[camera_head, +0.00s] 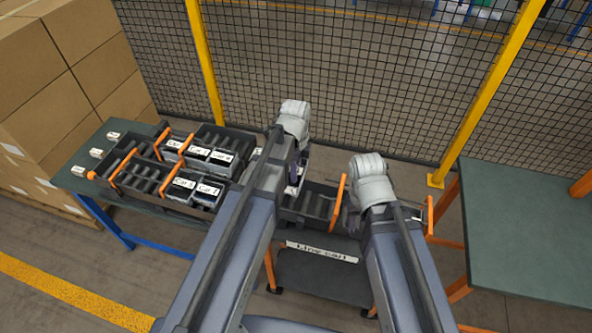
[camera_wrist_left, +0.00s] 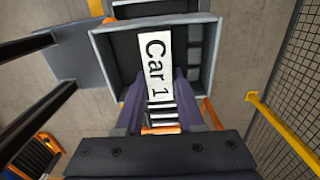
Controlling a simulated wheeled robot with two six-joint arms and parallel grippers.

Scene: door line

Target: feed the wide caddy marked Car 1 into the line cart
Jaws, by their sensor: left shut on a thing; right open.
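My left gripper (camera_wrist_left: 158,102) is shut on a grey open caddy (camera_wrist_left: 122,52) with a white label reading Car 1. The fingers sit on either side of the label's lower end. In the head view my left gripper (camera_head: 299,165) hangs at the left part of the line cart (camera_head: 322,251), and my arm hides most of the held caddy. I cannot tell whether the caddy touches the cart. The cart has a dark roller top with orange bars and a front label. My right gripper (camera_head: 353,222) is open over the cart's right part, its fingers partly hidden by the wrist.
A dark roller rack (camera_head: 135,180) with orange bars stands on the left table (camera_head: 90,153), holding several labelled caddies (camera_head: 197,157). A mesh fence (camera_head: 330,80) closes the back. The right table (camera_head: 530,235) is bare.

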